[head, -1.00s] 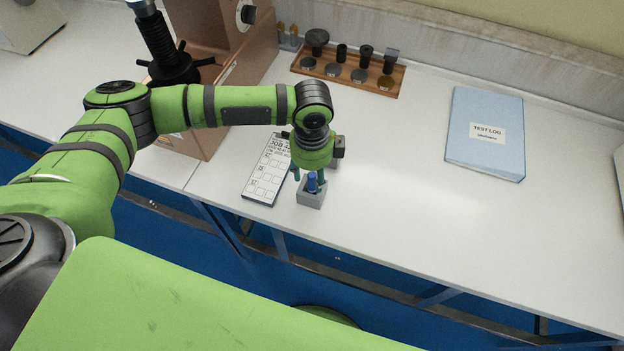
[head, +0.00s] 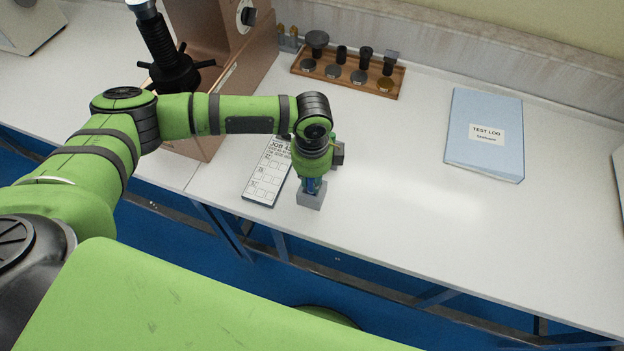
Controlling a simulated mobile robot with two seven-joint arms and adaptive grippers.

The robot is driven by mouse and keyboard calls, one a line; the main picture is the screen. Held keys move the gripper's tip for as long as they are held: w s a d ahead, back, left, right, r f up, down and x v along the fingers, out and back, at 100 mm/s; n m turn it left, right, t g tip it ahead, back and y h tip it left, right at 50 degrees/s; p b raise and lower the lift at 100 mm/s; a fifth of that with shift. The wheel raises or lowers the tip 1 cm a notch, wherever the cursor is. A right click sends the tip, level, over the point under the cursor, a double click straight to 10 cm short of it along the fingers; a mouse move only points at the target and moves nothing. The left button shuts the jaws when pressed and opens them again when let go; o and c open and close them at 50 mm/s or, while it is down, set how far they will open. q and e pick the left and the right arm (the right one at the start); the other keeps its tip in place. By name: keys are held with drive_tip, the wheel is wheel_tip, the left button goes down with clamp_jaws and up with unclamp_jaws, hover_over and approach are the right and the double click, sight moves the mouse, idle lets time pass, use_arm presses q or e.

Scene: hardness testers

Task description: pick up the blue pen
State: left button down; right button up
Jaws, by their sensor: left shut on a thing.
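The blue pen (head: 311,186) stands in a small grey holder block (head: 311,200) near the front edge of the white bench. My left gripper (head: 312,182) comes down from above and is shut on the pen, just over the holder. Most of the pen is hidden by the fingers and the holder. I cannot tell whether the pen's lower end is clear of the holder. My right gripper is not in view.
A job card (head: 267,176) lies just left of the holder. A brown hardness tester (head: 222,75) stands at the back left. A wooden tray (head: 347,77) of parts sits at the back. A blue test log (head: 485,135) lies right, with clear bench between.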

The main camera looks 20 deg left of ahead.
use_arm(q)
drive_tip(key=r+b, duration=0.1)
drive_tip(key=r, duration=0.3)
drive_tip(key=shift+d, duration=0.2)
drive_tip(key=s+d+r+b, duration=0.2)
drive_tip(key=s+d+r, duration=0.4)
drive_tip(key=d, duration=0.3)
drive_tip(key=shift+d+r, duration=0.25)
drive_tip(key=shift+r, duration=0.15)
drive_tip(key=shift+s, duration=0.1)
drive_tip(key=shift+p, duration=0.35)
